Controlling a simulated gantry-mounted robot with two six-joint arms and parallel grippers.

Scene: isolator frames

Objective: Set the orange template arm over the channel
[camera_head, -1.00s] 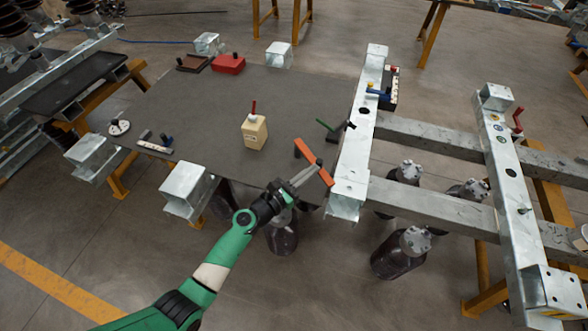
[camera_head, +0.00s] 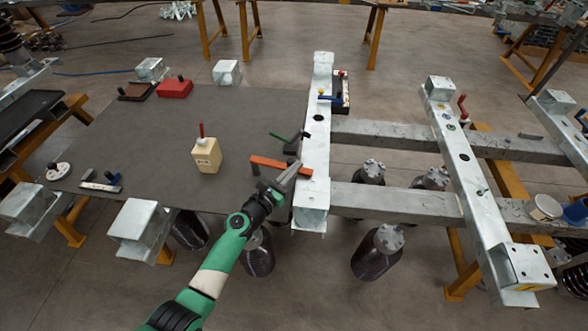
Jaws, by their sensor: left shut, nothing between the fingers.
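The orange template arm (camera_head: 268,162) lies nearly crosswise at the right side of the dark table, with a dark piece at its left end. Its right end reaches the left edge of the galvanized channel (camera_head: 316,148); I cannot tell whether it overlaps the channel top. My left gripper (camera_head: 292,172) is shut and empty. Its fingers are just below the orange arm's right end, close to the channel; contact is unclear. My right gripper is not in view.
A green-handled dark piece (camera_head: 286,137) sits beside the channel above the orange arm. A beige block with a red handle (camera_head: 207,155) stands on the table (camera_head: 150,130). A red box (camera_head: 175,88) is at the back. Grey beams (camera_head: 400,200) run right from the channel.

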